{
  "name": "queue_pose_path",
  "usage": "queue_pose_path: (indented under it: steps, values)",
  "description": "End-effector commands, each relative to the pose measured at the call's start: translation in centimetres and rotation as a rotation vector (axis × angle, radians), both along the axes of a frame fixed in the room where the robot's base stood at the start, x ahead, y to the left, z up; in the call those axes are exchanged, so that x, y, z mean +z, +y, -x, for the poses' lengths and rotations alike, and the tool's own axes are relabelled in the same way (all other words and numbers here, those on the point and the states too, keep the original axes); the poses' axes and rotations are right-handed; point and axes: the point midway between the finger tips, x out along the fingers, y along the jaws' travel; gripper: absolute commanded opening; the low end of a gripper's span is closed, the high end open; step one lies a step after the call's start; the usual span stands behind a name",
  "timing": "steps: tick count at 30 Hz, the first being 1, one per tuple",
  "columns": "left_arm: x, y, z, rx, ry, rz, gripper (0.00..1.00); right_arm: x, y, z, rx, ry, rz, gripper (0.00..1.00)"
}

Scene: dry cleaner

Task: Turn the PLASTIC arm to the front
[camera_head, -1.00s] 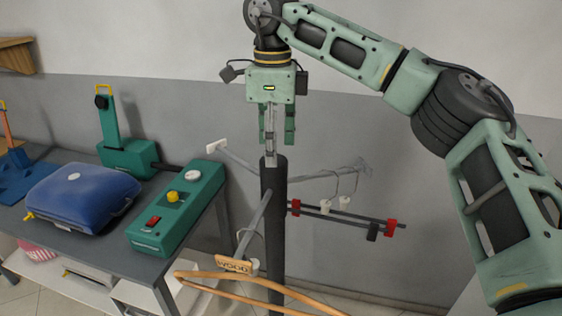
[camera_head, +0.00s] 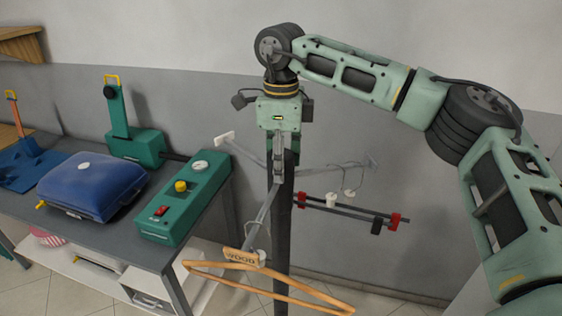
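A dark upright post (camera_head: 281,220) carries several thin grey arms. The front arm (camera_head: 262,207) ends in a plate reading WOOD (camera_head: 244,257), with a wooden hanger (camera_head: 265,284) on it. Another arm ends in a pale plate (camera_head: 224,138) at the back left, its lettering unreadable. A third arm (camera_head: 340,172) reaches back right and bears a clip hanger (camera_head: 345,212). I cannot read which arm is PLASTIC. My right gripper (camera_head: 284,157) points down at the post's top, its fingers overlapping the arms' root; contact and finger gap are unclear. My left gripper is not in view.
A grey table (camera_head: 118,232) at left holds a blue padded case (camera_head: 92,187), a green control box (camera_head: 186,203) with a red switch and yellow knob, and a green upright device (camera_head: 137,146). A grey wall stands close behind the post.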

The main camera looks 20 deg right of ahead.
Motion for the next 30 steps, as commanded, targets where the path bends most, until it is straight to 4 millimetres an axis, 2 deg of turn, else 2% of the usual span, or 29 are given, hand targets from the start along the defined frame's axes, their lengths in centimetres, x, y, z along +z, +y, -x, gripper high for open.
queue_pose_path:
  steps: [1,12,23,30]
  values:
    - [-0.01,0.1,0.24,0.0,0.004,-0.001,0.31,-0.03,0.0,0.05,0.001,0.003,0.001,0.32]
    - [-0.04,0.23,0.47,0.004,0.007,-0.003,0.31,-0.03,0.03,0.09,0.002,0.004,0.001,0.0]
    - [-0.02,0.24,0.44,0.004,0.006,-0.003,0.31,-0.07,0.04,0.13,0.045,0.005,0.001,0.0]
    - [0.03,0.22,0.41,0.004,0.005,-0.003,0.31,-0.08,0.0,0.12,0.187,0.006,0.0,0.0]
